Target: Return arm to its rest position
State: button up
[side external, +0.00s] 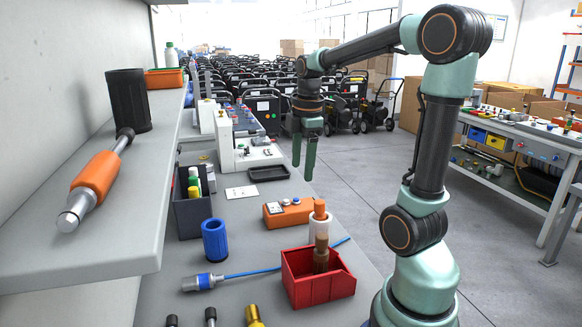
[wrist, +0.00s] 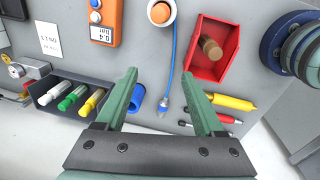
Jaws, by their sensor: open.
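My arm rises from its base at the right of the side external view and reaches over to the left. My gripper (side external: 304,160) hangs at its end with green fingers pointing down, apart and empty, above the far right side of the workbench. In the wrist view my gripper (wrist: 165,95) shows two green fingers spread wide with nothing between them. The bench surface and a blue cable (wrist: 172,70) lie below. My gripper touches nothing that I can see.
A red bin (side external: 325,292) holds a brown-handled item. An orange device (side external: 287,214), a blue cylinder (side external: 215,240) and a dark marker tray (side external: 193,215) stand on the bench. A shelf (side external: 80,235) with an orange-handled tool (side external: 96,178) overhangs the left.

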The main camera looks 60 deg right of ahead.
jog(key=s+a+m+t, duration=0.1)
jog(key=a+m+t, duration=0.3)
jog(key=a+m, duration=0.6)
jog(key=a, duration=0.9)
jog(key=shift+y, duration=0.4)
